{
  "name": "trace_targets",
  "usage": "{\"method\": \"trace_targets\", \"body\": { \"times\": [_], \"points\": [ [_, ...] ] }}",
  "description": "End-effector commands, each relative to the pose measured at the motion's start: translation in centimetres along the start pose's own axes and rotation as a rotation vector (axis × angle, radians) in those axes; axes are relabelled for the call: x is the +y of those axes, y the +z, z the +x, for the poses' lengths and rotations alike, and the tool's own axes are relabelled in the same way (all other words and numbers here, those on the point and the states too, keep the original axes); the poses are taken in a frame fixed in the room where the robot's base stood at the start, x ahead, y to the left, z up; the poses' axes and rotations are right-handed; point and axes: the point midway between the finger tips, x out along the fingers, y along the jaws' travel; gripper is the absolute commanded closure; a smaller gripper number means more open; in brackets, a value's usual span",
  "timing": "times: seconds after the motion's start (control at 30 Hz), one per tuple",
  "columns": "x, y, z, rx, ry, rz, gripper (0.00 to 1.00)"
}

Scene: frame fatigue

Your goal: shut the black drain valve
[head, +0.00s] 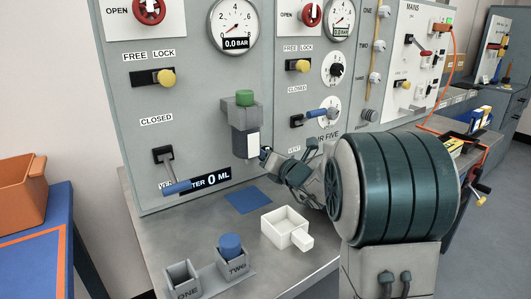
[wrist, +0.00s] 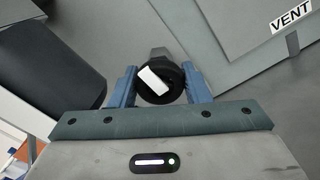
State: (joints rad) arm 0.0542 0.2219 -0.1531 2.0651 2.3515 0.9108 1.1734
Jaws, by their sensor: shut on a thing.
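The black drain valve is a round black knob (wrist: 161,84) with a white bar across its face, in the middle of the wrist view. The bar lies tilted, its right end lower. My gripper (wrist: 160,86) has its blue-grey fingers on either side of the knob and is shut on it. In the head view my gripper (head: 268,156) reaches in from the right, at the lower right of a grey vessel (head: 239,118) with a green cap and a white label. The knob is mostly hidden there by my fingers.
The grey panel carries gauges (head: 234,27) reading 0.0 BAR, yellow knobs (head: 166,77) and blue-handled levers (head: 178,187). On the bench are a blue square (head: 248,201), a white open box (head: 285,224), and sockets ONE (head: 182,279) and TWO, with a blue cylinder (head: 230,245) in TWO.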

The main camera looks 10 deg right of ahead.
Motion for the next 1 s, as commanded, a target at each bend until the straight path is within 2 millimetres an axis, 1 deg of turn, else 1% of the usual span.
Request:
{"method": "trace_targets", "body": {
  "times": [0.53, 0.57, 0.6, 0.63, 1.0],
  "points": [
    [-0.07, -0.12, -0.03, 0.002, -0.001, 0.028, 0.8],
    [-0.07, -0.12, -0.03, 0.002, -0.001, 0.028, 0.54],
    [-0.07, -0.11, -0.03, 0.002, -0.001, 0.028, 0.43],
    [-0.06, -0.1, -0.02, 0.001, -0.001, 0.028, 0.35],
    [0.41, -0.06, 0.13, 0.001, 0.008, 0.024, 0.35]
  ]
}}
